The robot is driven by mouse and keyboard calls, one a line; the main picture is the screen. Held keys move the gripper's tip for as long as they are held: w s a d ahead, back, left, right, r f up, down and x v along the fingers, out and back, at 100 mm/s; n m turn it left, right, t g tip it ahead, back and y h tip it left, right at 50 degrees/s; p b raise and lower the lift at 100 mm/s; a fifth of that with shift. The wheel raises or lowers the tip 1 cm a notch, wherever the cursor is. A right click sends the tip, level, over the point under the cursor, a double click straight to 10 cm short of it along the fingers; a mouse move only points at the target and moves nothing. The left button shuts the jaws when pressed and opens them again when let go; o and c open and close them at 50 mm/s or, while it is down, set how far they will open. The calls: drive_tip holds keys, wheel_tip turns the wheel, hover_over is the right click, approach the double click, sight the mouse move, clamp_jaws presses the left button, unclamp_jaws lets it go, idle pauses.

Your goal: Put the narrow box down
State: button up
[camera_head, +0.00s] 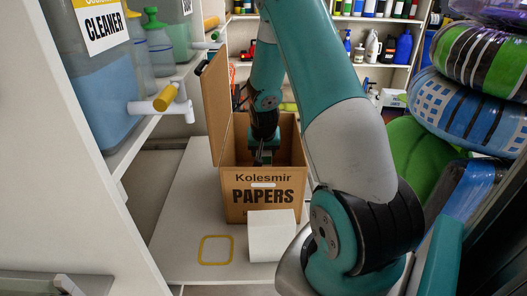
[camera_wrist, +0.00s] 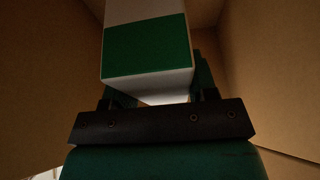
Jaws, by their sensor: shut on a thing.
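My gripper (camera_head: 263,156) reaches down inside an open cardboard box (camera_head: 244,211) labelled "Kolesmir PAPERS". In the wrist view my gripper (camera_wrist: 152,98) is shut on a narrow white box with a green band (camera_wrist: 148,52). The cardboard walls (camera_wrist: 270,75) rise on both sides of it. The head view does not show the narrow box clearly, as the front wall and my arm hide it. I cannot tell whether its far end touches the cardboard box's floor.
A yellow square outline (camera_head: 216,250) marks bare white tabletop (camera_head: 178,235). A white block (camera_head: 271,236) stands before the cardboard box, whose flap (camera_head: 215,100) stands up at left. Dispenser bottles (camera_head: 90,85) are at left, stacked patterned rings (camera_head: 470,95) at right.

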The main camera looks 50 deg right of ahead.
drive_tip(key=shift+f, duration=0.1)
drive_tip(key=shift+f, duration=0.15)
drive_tip(key=o, duration=1.3)
drive_tip(key=shift+o, duration=0.2)
drive_tip(key=v, duration=1.2)
drive_tip(key=shift+p, duration=0.35)
